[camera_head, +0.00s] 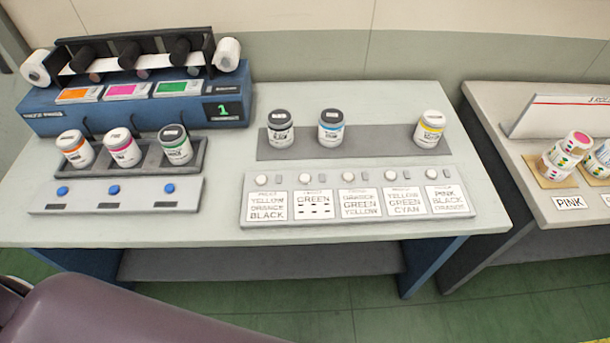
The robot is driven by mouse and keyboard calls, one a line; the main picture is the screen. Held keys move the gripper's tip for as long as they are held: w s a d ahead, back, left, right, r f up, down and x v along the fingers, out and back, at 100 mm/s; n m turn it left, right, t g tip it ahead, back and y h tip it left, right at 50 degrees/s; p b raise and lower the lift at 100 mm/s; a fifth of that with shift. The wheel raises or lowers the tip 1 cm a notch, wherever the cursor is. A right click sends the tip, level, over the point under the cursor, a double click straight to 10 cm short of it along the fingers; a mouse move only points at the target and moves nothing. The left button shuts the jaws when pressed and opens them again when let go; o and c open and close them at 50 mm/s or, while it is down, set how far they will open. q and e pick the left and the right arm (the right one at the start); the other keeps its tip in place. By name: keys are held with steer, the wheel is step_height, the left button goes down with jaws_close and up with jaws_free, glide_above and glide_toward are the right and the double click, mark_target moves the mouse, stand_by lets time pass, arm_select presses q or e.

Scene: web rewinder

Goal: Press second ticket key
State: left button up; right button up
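A pale ticket panel (360,221) lies at the front right of the table, with a row of several round white keys. A small grey square (321,178) is just right of this key and looks unlit. The first key (261,180) and the third key (348,177) are on either side of it. Nothing covers the keys. Neither of my grippers is in view.
Three jars stand on a grey strip (375,142) behind the panel. At left are a blue machine (60,126) showing 1, a tray of three jars (148,160) and a plate with three blue buttons (113,189). A second table (535,195) stands at right.

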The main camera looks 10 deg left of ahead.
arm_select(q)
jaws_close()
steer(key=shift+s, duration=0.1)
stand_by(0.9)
